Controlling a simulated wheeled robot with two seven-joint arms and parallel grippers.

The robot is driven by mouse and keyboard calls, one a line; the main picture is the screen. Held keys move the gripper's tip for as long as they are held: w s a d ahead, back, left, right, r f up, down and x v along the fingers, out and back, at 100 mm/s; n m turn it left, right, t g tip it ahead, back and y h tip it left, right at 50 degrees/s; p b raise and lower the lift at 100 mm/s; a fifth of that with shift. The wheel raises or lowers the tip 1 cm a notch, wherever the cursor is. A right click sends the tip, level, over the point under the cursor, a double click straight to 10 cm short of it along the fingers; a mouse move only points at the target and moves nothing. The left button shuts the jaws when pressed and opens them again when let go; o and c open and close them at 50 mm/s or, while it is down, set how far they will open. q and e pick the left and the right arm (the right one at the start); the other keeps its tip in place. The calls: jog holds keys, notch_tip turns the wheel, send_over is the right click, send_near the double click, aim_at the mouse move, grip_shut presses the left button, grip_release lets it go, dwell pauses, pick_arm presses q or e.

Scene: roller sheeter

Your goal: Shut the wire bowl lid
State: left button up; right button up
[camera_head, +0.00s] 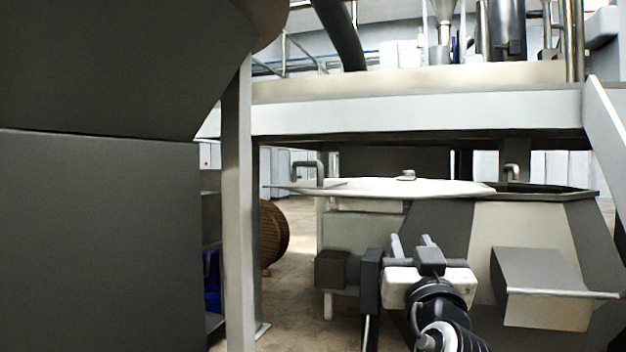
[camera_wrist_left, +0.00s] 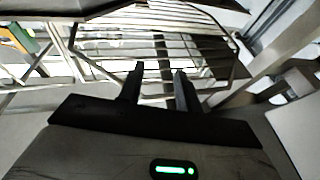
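In the left wrist view a lid-like frame of thin metal wires with a curved edge (camera_wrist_left: 185,20) spans the upper middle, beyond my fingers. My left gripper (camera_head: 411,238) is in front of a grey and cream machine body (camera_head: 440,225) in the head view, below its rim. In the left wrist view the left gripper (camera_wrist_left: 160,72) has its two dark fingers apart, with nothing seen held between them. Whether they touch the wires cannot be told. I cannot make out the wire lid clearly in the head view. My right gripper is not in view.
A pale flat top (camera_head: 390,187) with a small knob covers part of the machine. A grey box (camera_head: 540,285) with a bar juts out at right. A metal post (camera_head: 238,200) and a large dark machine (camera_head: 95,230) block the left. Bare floor shows between.

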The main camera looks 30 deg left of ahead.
pick_arm(q)
jog(key=s+a+r+n+g+y, duration=0.1)
jog(key=s+r+n+g+y, duration=0.25)
jog(key=r, duration=0.65)
jog(key=g+p, duration=0.3)
jog(key=g, duration=0.3)
send_near(311, 165)
jog(key=shift+t+y, duration=0.25)
jog(key=shift+y, duration=0.2)
jog(key=p+x, duration=0.2)
jog(key=x, duration=0.3)
jog(key=p+x, duration=0.2)
jog(key=x, duration=0.4)
jog(key=shift+w+d+f, duration=0.25)
jog(key=shift+w, duration=0.05)
jog(key=shift+w+a+f, duration=0.1)
jog(key=shift+w+a, duration=0.15)
jog(key=shift+a, duration=0.1)
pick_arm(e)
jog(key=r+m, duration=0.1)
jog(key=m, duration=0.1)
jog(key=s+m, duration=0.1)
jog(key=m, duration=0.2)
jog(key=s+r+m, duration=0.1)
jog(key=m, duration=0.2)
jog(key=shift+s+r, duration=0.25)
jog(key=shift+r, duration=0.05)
pick_arm(q)
grip_shut()
